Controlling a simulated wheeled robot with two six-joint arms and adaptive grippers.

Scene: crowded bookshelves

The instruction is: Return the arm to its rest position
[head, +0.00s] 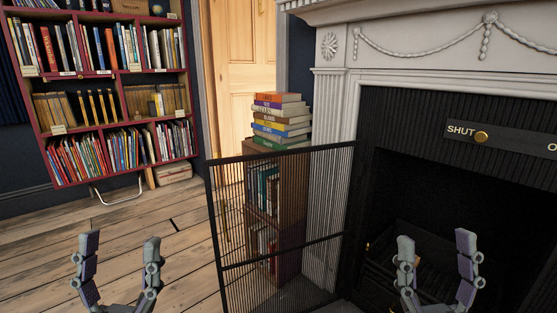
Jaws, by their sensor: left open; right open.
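My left gripper (119,243) shows at the lower left of the head view, in front of the wooden floor. Its two fingers point up and stand apart, with nothing between them. My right gripper (435,243) shows at the lower right, in front of the dark fireplace opening. Its fingers are also spread and empty. The arm links behind both grippers are below the picture edge.
A black mesh fire screen (281,155) stands between the grippers. Behind it is a small bookcase (291,215) with stacked books (281,121) on top. A white fireplace surround (420,45) fills the right. A red bookshelf (98,76) stands far left; bare floor (60,240) lies before it.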

